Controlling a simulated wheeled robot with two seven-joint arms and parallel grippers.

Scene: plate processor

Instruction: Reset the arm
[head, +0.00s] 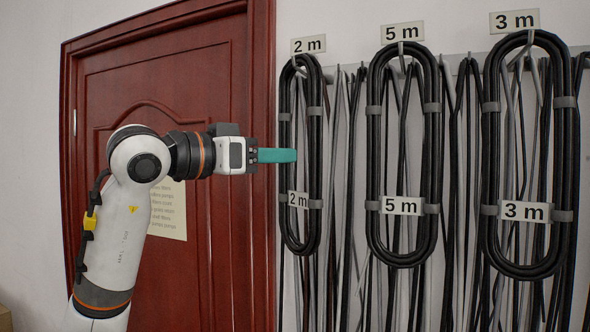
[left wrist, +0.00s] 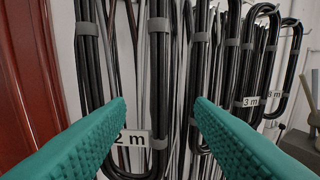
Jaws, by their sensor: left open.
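My left arm comes in from the left in the head view, with its gripper (head: 296,155) pointing right at the coiled cables on the wall. Its teal fingers overlap the loop tagged 2 m (head: 313,110) in the picture; I cannot tell from there whether they touch it. In the left wrist view the gripper (left wrist: 160,103) has its two teal, studded fingers wide apart with nothing between them held. The 2 m tag (left wrist: 131,140) and black cable show beyond the fingers. My right gripper is in neither view.
Loops tagged 5 m (head: 375,120) and 3 m (head: 566,130) hang from hooks to the right. Many loose black and grey cables hang behind them. A dark red door (head: 215,75) with a paper notice (head: 168,212) stands behind my left arm.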

